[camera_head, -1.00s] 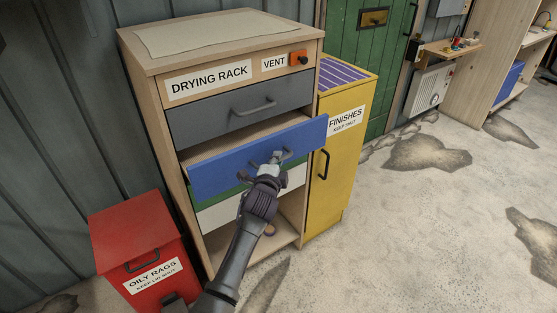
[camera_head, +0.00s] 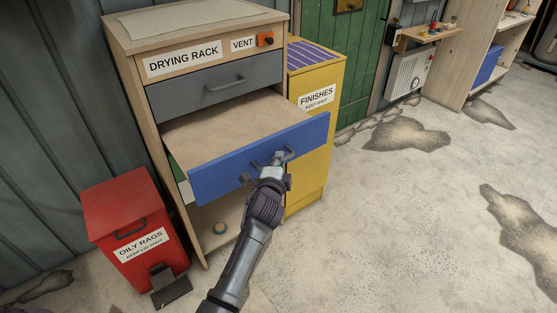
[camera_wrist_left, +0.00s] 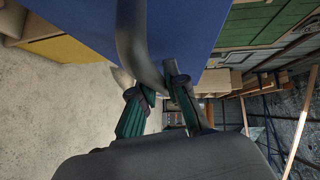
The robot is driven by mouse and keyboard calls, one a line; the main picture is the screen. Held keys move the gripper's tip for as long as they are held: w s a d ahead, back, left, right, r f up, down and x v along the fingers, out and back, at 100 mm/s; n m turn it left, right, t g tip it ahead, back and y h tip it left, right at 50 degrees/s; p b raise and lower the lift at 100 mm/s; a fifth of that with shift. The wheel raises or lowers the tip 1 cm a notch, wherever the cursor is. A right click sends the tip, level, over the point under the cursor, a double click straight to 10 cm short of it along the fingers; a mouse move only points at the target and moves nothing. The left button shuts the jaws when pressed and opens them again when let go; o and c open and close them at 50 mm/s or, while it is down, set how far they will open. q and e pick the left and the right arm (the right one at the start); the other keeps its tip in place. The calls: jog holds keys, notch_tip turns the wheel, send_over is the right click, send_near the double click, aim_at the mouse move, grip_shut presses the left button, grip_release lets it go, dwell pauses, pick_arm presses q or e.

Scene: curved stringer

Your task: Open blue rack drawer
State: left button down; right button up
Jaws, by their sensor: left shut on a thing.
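The blue front also fills the top of the left wrist view (camera_wrist_left: 200,25). My left gripper (camera_head: 275,163) is shut on the drawer's dark curved handle (camera_head: 289,155). In the left wrist view the fingers (camera_wrist_left: 160,92) close around the handle bar (camera_wrist_left: 134,50). The grey drawer (camera_head: 222,87) above is shut. My right gripper is not seen.
A red oily rags bin (camera_head: 128,215) with a pedal stands on the floor at left. A yellow finishes cabinet (camera_head: 314,125) stands right beside the rack. A small round object (camera_head: 220,228) lies on the rack's bottom shelf. The floor (camera_head: 400,220) at right is clear.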

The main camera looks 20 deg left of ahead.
pick_arm(q)
jog(key=c, duration=1.2)
grip_release()
jog(key=s, duration=0.4)
jog(key=s+d+r, duration=0.1)
jog(key=s, duration=0.7)
jog(key=shift+d+r, duration=0.15)
jog(key=shift+r, duration=0.15)
jog(key=shift+w, duration=0.1)
